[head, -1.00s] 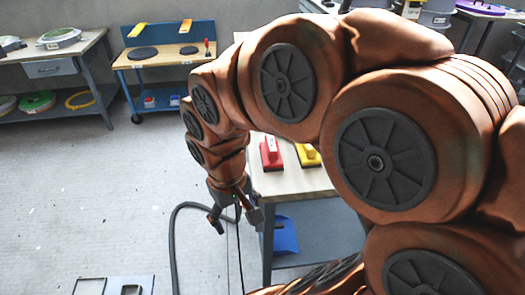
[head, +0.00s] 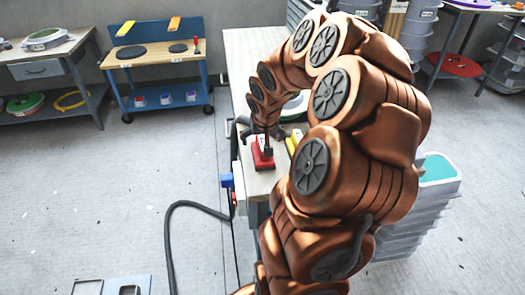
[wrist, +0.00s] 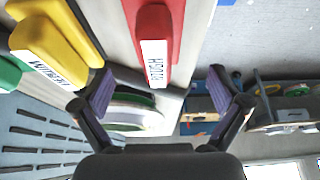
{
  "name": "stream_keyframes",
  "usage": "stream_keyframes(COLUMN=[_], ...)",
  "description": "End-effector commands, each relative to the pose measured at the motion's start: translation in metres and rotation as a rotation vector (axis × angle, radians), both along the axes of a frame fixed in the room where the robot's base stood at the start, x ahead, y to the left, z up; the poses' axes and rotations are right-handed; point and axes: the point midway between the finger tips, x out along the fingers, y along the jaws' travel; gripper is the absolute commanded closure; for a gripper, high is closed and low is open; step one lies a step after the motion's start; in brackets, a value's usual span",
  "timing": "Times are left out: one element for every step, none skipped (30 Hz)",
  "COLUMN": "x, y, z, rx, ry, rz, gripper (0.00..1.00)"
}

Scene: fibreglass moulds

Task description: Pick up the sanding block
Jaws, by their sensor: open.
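A red sanding block (head: 262,157) with a white label stands on the pale worktop in the head view. In the wrist view the red block (wrist: 156,42) is at the top centre, its label reading ROUGH. A yellow block (wrist: 50,45), labelled MEDIUM, lies to its left, and part of a green block (wrist: 8,74) shows at the left edge. My gripper (wrist: 160,76) is open, its purple-padded fingers wide apart, with the red block showing between and beyond them. In the head view my gripper (head: 256,138) is right at the red block; contact cannot be told.
The worktop (head: 245,60) runs back from the blocks. A round white-rimmed mould (wrist: 132,115) is near the gripper. Stacked grey bins (head: 425,205) stand right of my arm. A black hose (head: 172,240) lies on the floor at left. A blue workbench (head: 160,65) is at the back.

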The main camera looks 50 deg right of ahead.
Motion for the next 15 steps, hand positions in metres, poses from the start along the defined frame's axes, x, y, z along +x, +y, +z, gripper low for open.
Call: stream_keyframes(x=[0.001, 0.002, 0.003, 0.003, 0.003, 0.003, 0.003, 0.003, 0.003, 0.003, 0.003, 0.004, 0.004, 0.004, 0.004], y=[-0.001, -0.001, -0.002, -0.002, -0.002, -0.003, -0.003, -0.003, -0.004, -0.005, -0.005, -0.006, -0.007, -0.008, -0.008], z=[-0.004, -0.006, -0.008, -0.010, -0.011, -0.012, -0.013, -0.015, -0.017, -0.020, -0.022, -0.026, -0.028, -0.032, -0.036], rx=[0.002, 0.002, 0.002, 0.002, 0.001, 0.002, 0.002, 0.002, 0.002, 0.003, 0.002, 0.002, 0.001, 0.002, 0.003], ry=[0.002, 0.003, 0.001, 0.001, 0.000, 0.001, 0.001, 0.003, 0.003, 0.003, 0.002, 0.001, 0.002, 0.003, 0.006], rz=[0.000, 0.001, 0.001, 0.001, 0.001, 0.001, 0.001, 0.001, 0.000, -0.001, -0.001, 0.001, 0.001, 0.001, 0.001], gripper=[0.02, 0.02, 0.02, 0.02, 0.02, 0.02, 0.02, 0.02, 0.02, 0.02, 0.02, 0.02, 0.02, 0.02, 0.02])
